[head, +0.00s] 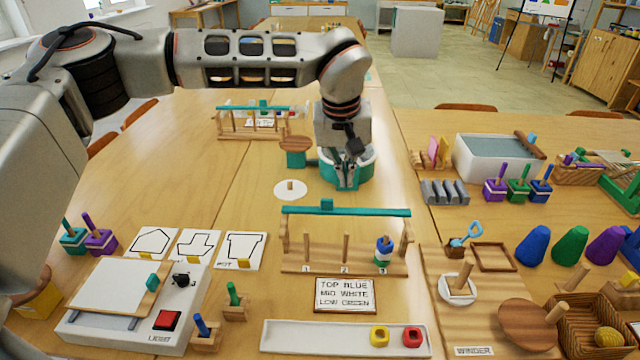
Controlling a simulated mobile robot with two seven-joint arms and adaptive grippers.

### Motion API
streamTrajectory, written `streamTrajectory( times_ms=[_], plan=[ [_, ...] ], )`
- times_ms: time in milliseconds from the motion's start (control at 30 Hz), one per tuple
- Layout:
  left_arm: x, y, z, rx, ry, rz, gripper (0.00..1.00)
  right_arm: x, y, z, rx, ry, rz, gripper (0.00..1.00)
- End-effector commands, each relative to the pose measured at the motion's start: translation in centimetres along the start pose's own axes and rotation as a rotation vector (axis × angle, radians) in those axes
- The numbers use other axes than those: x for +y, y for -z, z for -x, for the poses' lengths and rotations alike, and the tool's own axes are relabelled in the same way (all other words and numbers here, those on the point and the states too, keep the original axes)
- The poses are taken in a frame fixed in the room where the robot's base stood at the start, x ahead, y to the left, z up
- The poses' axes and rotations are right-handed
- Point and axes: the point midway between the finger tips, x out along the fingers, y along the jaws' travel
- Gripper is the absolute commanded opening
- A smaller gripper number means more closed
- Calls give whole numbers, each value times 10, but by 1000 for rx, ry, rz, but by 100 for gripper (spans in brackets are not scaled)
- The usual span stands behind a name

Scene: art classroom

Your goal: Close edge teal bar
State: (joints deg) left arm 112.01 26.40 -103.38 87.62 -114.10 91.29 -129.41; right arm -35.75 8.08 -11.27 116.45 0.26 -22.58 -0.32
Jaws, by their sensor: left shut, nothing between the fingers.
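A teal bar (366,212) with a small teal block on its middle lies across the top of the near wooden peg rack (300,267). The rack has pegs marked 1, 2 and 3, and blue, white and green rings (383,250) are on the right peg. A second teal bar (237,108) lies on a similar rack farther back. My left gripper (346,183) points down with its fingers shut and empty, beyond the near bar and apart from it in the picture. A teal round thing (365,164) shows behind the gripper. My right gripper is out of view.
A card reading top blue, mid white, low green (345,294) stands before the near rack. A white tray (290,338) holds yellow and red rings. A light box (75,318) is at left, and a wooden winder board (437,300) at right.

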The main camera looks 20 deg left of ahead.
Motion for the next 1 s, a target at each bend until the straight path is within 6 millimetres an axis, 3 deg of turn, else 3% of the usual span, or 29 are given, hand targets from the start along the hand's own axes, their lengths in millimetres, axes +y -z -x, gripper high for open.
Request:
streamTrajectory(
  times_ms=[100, 267, 467, 833, 1000],
  plan=[
    [-23, 29, 18, 76, 65, -21, 0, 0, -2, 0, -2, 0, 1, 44],
    [-33, 39, 22, 102, 93, -31, 0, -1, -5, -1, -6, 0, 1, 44],
    [-35, 40, -6, 96, 93, -31, 0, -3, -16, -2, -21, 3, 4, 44],
    [-41, 47, -79, 94, 91, -29, 0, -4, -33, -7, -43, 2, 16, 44],
    [-40, 26, -67, 102, 87, -34, 0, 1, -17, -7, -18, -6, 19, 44]
  ],
)
